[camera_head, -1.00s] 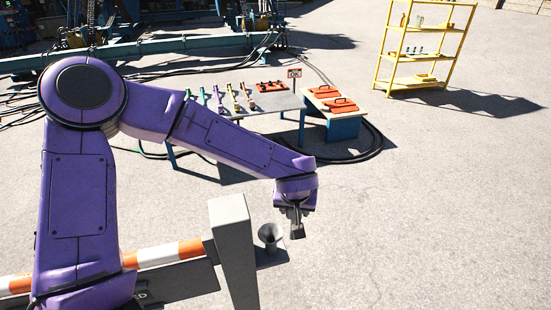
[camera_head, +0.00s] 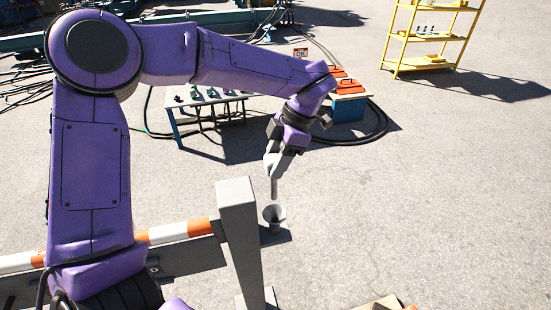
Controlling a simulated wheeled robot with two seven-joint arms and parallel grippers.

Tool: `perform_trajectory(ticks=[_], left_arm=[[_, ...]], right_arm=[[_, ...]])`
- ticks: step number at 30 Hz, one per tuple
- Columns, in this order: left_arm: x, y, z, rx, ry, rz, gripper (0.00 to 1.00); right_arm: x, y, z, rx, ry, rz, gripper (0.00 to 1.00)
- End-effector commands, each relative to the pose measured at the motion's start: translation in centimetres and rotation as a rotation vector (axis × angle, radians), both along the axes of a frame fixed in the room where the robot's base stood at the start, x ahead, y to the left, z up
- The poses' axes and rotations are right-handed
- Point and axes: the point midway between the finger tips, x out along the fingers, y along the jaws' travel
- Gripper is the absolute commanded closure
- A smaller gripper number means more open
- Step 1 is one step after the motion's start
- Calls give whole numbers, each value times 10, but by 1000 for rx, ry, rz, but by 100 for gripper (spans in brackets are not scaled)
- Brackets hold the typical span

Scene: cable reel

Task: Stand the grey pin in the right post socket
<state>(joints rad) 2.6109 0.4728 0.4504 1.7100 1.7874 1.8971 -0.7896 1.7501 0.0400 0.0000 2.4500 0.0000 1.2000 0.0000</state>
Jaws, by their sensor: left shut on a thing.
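The grey pin (camera_head: 274,188) hangs nearly upright from my left gripper (camera_head: 273,168), which is shut on its upper part. The pin's lower end shows just above the rim of the grey, cup-shaped post socket (camera_head: 275,217), with a small gap in the picture. The exact height and depth between them cannot be told. The socket sits on a small plate to the right of the grey post (camera_head: 239,230). The socket's inside is only partly seen. My right gripper is not in view.
An orange and white striped barrier bar (camera_head: 165,233) runs left from the post. A work table (camera_head: 215,105) with several tools, orange items on a blue stand (camera_head: 348,107) and a yellow shelf (camera_head: 428,64) stand farther back. The ground to the right is mostly clear.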

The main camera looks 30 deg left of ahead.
Motion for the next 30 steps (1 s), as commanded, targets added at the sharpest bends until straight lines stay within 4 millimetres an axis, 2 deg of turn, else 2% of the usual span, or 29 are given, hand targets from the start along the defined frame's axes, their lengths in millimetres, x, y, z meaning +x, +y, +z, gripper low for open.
perform_trajectory(ticks=[1, 17, 30], left_arm=[[0, 0, -8, 0, 0, -1, 100], [0, 0, -57, 0, -1, -4, 100], [0, 0, -96, 0, 0, -4, 100]], right_arm=[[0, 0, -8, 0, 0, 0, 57], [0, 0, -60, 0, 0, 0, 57], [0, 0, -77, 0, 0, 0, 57]])
